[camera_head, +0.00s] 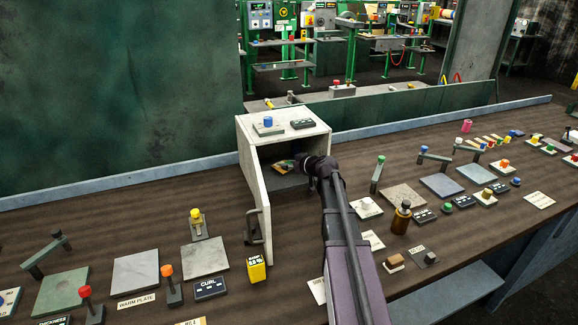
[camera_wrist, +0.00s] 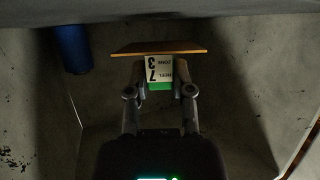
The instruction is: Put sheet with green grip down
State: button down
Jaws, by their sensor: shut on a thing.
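The sheet (camera_wrist: 160,47) is a thin tan board with a white label reading "REEL 7 ZONE 3" and a green grip (camera_wrist: 160,86). My gripper (camera_wrist: 160,88) is shut on the green grip, with a finger on each side. The sheet extends beyond the fingertips. In the head view my arm reaches through the open front of a white cabinet (camera_head: 248,165), and a bit of the sheet (camera_head: 283,165) shows inside. My wrist hides most of the gripper there. I cannot tell whether the sheet touches the cabinet floor.
A blue cylinder (camera_wrist: 73,47) stands inside at the left in the wrist view. The cabinet door (camera_head: 258,218) hangs open at the front left. A blue-knobbed block (camera_head: 268,127) sits on the cabinet top. A brown bottle (camera_head: 401,218) stands right of my arm.

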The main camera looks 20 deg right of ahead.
jog(key=shift+f+b, duration=0.4)
jog(key=shift+s+a+f, duration=0.1)
jog(key=shift+s, duration=0.1)
jog(key=c, duration=0.5)
grip_release()
jog(key=shift+s, duration=0.1)
jog(key=shift+b, duration=0.3)
jog(key=shift+s+f, duration=0.1)
jog(key=shift+w+r+p, duration=0.2)
jog(key=shift+r+p, duration=0.35)
jog(key=shift+p, duration=0.2)
jog(key=p+v, duration=0.4)
jog(key=v, duration=0.7)
jog(key=shift+s+d+r, duration=0.2)
jog(key=shift+d+r, duration=0.05)
